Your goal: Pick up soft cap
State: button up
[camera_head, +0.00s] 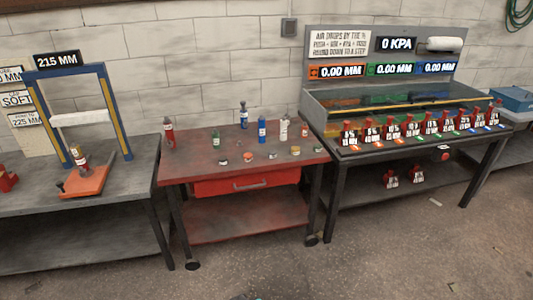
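Several small round caps lie in a loose row on the red table (240,171). They include a dark-and-light one (223,162), one with a reddish top (248,157), a pale one (272,155) and a yellowish one (295,150). Another small light cap (318,148) sits at the right end. Their markings are too small to read, so I cannot tell which is the soft cap. A sign reading "SOFT" (17,99) stands at the left bench. My gripper is not in view.
The left bench holds a blue frame (113,110) over an orange base (85,182). The right bench (346,149) carries many red-topped weights.

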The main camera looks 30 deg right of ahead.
aim_at(272, 153)
jog(key=u, duration=0.1)
jog(key=i, duration=1)
jog(key=u, duration=0.4)
